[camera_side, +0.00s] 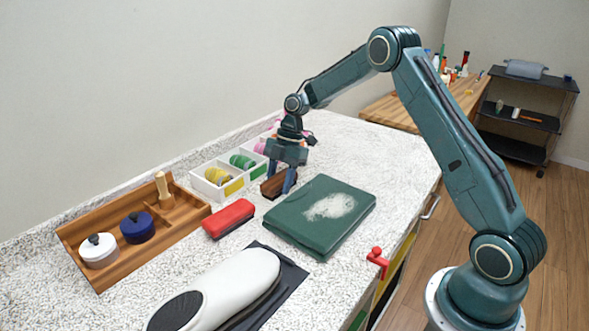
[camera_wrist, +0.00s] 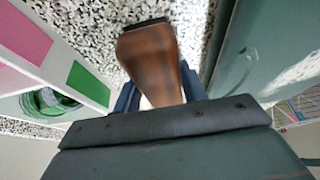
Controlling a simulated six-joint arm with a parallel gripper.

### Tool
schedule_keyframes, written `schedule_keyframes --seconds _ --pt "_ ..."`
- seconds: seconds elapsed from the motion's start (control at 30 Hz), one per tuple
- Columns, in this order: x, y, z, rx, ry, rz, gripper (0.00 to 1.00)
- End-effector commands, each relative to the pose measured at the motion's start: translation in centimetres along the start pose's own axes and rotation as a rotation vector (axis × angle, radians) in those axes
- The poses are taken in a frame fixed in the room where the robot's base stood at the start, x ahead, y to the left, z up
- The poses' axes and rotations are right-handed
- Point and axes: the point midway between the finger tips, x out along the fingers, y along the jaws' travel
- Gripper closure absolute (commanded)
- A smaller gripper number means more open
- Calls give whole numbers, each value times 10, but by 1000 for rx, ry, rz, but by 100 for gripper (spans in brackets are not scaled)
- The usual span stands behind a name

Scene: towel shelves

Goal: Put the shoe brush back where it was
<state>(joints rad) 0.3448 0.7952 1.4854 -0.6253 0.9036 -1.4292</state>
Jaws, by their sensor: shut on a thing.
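The shoe brush, a brown wooden block with dark bristles, is held in my gripper (camera_side: 281,177). In the side view the brush (camera_side: 273,187) is at or just above the speckled counter, between the white bins and the green cloth. I cannot tell whether it touches the counter. In the wrist view the wooden brush body (camera_wrist: 150,62) sits between the blue fingers (camera_wrist: 158,95), which are shut on it. A wooden tray (camera_side: 113,276) at the left holds a white tin (camera_side: 99,252), a blue tin (camera_side: 138,228) and a wooden-handled item (camera_side: 163,190).
A white bin (camera_side: 208,191) with yellow, green and pink rolls stands by the wall. A red block (camera_side: 229,218), a dark green folded cloth (camera_side: 290,222) with a white patch, and a white shoe (camera_side: 240,280) on a dark mat lie nearby. A red fixture (camera_side: 376,257) is at the counter edge.

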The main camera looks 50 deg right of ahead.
Motion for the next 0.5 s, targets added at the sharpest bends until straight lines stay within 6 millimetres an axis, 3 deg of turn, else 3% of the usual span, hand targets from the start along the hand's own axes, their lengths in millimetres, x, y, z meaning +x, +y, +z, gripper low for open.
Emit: schedule_keyframes --seconds 0.37,0.4,0.5 --pt "2 0 1 1 0 -1 87" --pt "3 0 1 1 0 -1 57" --pt "3 0 1 1 0 -1 37"
